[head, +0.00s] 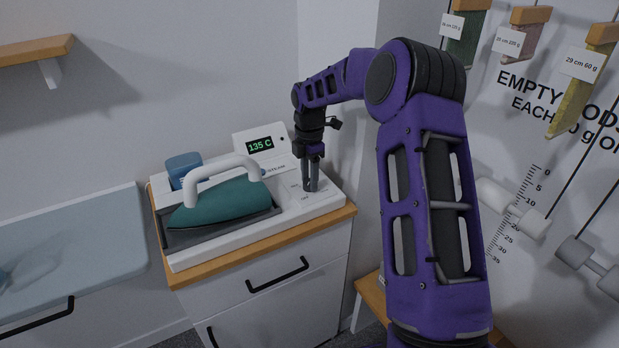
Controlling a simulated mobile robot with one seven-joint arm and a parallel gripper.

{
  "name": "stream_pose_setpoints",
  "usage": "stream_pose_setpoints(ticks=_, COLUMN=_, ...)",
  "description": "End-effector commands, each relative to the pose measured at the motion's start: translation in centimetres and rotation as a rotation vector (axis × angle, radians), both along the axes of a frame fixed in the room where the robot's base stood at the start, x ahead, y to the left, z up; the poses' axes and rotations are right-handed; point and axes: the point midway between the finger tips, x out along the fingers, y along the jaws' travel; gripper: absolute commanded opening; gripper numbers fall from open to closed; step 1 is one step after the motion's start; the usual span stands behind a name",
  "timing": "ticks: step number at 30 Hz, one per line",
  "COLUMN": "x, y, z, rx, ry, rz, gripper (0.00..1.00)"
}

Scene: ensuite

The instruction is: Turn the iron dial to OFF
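The iron station (225,238) is a white base on top of a small cabinet. A green iron (222,203) with a white handle (205,174) rests in its grey tray. A display (260,145) at the back reads 135 C. My gripper (310,187) points straight down over the right part of the station, its fingertips at or just above the panel with small printed labels (304,198). The dial is not clearly visible; the fingers cover that spot. I cannot tell whether the fingers are around the dial or touching it, nor where the dial points.
The cabinet (262,285) has a wooden top and black drawer handles. An ironing board or pale blue surface (70,245) lies at the left. A wooden shelf (35,52) is on the left wall. Hanging rods and weights (510,208) are at the right.

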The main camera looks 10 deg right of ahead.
Motion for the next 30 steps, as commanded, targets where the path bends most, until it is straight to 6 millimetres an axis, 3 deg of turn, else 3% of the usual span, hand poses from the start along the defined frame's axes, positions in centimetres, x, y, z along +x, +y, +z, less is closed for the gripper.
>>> stream_pose_setpoints(ticks=1, x=0.1, y=0.0, z=0.1, rx=0.000, ry=-0.003, rz=0.002, gripper=0.51)
stream_pose_setpoints(ticks=5, x=0.1, y=0.0, z=0.1, rx=0.000, ry=-0.002, rz=0.002, gripper=0.74)
stream_pose_setpoints(ticks=17, x=0.0, y=0.0, z=0.8, rx=-0.001, ry=-0.001, rz=0.000, gripper=0.74)
stream_pose_setpoints(ticks=23, x=0.1, y=0.0, z=4.4, rx=-0.002, ry=-0.005, rz=0.001, gripper=0.74)
stream_pose_setpoints(ticks=30, x=0.1, y=0.0, z=10.5, rx=-0.001, ry=-0.006, rz=0.000, gripper=0.74)
